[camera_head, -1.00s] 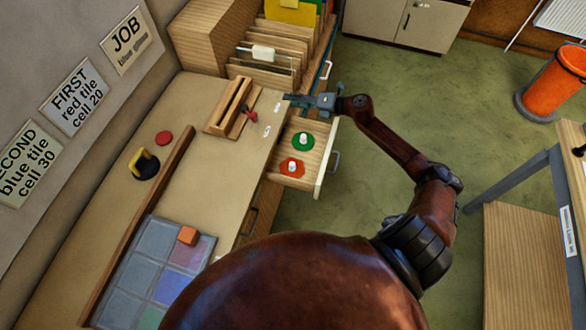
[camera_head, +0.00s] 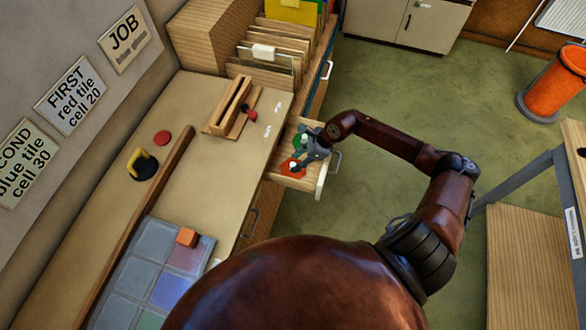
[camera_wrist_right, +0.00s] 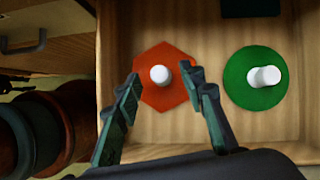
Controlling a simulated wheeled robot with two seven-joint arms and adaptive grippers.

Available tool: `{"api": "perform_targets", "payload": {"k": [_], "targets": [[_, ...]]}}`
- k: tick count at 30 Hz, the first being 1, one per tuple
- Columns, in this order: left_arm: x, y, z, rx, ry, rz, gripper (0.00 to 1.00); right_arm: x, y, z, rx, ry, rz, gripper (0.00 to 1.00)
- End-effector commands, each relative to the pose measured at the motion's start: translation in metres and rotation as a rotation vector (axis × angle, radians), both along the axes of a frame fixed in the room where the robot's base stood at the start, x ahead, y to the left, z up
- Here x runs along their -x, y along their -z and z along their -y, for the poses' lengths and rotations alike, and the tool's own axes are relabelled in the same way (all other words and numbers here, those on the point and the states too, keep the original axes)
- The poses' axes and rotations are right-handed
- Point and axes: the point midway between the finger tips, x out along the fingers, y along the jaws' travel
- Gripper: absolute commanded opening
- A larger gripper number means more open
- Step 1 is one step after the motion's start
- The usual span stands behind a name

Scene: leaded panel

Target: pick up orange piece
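The orange piece is a flat hexagon with a white knob, lying in the open drawer; it shows in the head view (camera_head: 293,168) and in the wrist view (camera_wrist_right: 165,92). A green round piece (camera_wrist_right: 255,88) with a white knob lies beside it, partly behind my gripper in the head view (camera_head: 298,141). My right gripper (camera_head: 303,158) is over the drawer. In the wrist view its fingers (camera_wrist_right: 164,82) are spread on either side of the orange piece's knob, with space between; I cannot tell their height above it. My left gripper is not in view.
The drawer (camera_head: 323,180) stands out from the bench, its walls close around the pieces. On the bench are a grey tile panel (camera_head: 145,272) with an orange block (camera_head: 187,237), a wooden strip (camera_head: 150,215) and a slotted wooden rack (camera_head: 231,104).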

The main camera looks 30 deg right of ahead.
Motion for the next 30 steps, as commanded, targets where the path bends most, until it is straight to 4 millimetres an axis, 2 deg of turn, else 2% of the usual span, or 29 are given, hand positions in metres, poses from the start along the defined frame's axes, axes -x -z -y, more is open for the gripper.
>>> {"api": "perform_targets", "payload": {"k": [6, 15, 30], "targets": [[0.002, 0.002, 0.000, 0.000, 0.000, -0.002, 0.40, -0.009, 0.025, -0.012, -0.003, 0.002, 0.001, 0.37], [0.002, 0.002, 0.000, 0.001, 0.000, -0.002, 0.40, -0.010, 0.028, -0.013, -0.002, 0.002, 0.000, 0.37], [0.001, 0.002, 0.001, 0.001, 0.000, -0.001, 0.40, -0.009, 0.028, -0.013, -0.002, 0.002, 0.000, 0.02]]}}
